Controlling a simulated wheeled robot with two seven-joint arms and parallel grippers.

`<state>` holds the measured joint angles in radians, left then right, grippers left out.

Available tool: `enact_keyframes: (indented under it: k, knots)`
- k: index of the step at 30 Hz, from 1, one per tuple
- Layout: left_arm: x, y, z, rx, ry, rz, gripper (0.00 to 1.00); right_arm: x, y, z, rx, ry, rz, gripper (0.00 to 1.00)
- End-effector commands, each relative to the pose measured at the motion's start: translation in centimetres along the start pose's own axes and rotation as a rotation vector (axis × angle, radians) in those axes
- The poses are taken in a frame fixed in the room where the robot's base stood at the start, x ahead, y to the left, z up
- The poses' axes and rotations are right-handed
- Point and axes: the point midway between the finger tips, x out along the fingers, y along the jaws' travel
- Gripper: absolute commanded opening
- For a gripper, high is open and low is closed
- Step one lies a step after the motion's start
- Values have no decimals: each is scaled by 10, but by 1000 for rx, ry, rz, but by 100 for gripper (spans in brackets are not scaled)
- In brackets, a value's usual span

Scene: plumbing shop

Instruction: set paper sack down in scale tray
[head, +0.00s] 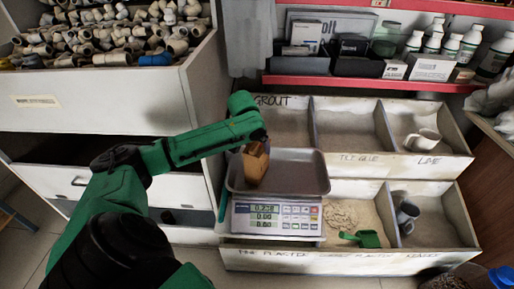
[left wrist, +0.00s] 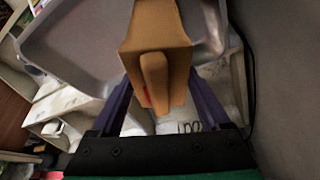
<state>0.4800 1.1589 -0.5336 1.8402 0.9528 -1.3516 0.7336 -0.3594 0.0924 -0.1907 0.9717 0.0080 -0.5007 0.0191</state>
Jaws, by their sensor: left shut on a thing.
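The brown paper sack (head: 255,163) stands at the left part of the metal scale tray (head: 300,178) in the head view. My left gripper (head: 258,140) is shut on the sack from above and behind. In the left wrist view the sack (left wrist: 155,35) sits between the two purple fingers, with the tray (left wrist: 75,65) around its far end. The sack's base seems to be at the tray floor, and the scale display (head: 264,208) shows a reading that looks like 0.250. My right gripper is not in view.
Divided bins labelled grout, tile glue and lime (head: 345,128) stand behind the scale. A green scoop (head: 362,238) lies in a lower bin at right. A drawer unit of pipe fittings (head: 110,95) stands at left. A red shelf (head: 370,83) holds bottles and boxes.

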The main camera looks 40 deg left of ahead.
Motion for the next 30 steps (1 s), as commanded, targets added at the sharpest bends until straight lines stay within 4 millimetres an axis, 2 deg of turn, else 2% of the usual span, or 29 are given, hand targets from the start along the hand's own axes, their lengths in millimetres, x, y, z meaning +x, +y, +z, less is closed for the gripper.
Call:
enact_keyframes:
  k: [2, 3, 4, 11, 14, 17, 24, 27, 30]
  knots:
    - [-1, 0, -1, 0, 1, 0, 0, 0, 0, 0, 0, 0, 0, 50]
    - [0, 0, 1, 0, -3, 0, 87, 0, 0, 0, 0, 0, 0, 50]
    - [0, 0, 1, 0, -3, 0, 99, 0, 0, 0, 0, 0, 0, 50]
    - [0, 0, 0, 1, -3, 0, 100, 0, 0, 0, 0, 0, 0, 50]
    - [-8, 0, 0, 1, -2, 0, 100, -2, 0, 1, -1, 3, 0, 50]
    - [-27, -1, -1, 2, -1, -2, 100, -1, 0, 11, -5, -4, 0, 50]
    - [-92, -1, -1, 3, -1, -4, 100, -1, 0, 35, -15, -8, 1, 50]
    - [-110, -1, -1, 0, -1, -3, 100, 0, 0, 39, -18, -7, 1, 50]
    - [-119, 0, 0, 1, -4, -2, 100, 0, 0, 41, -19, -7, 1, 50]
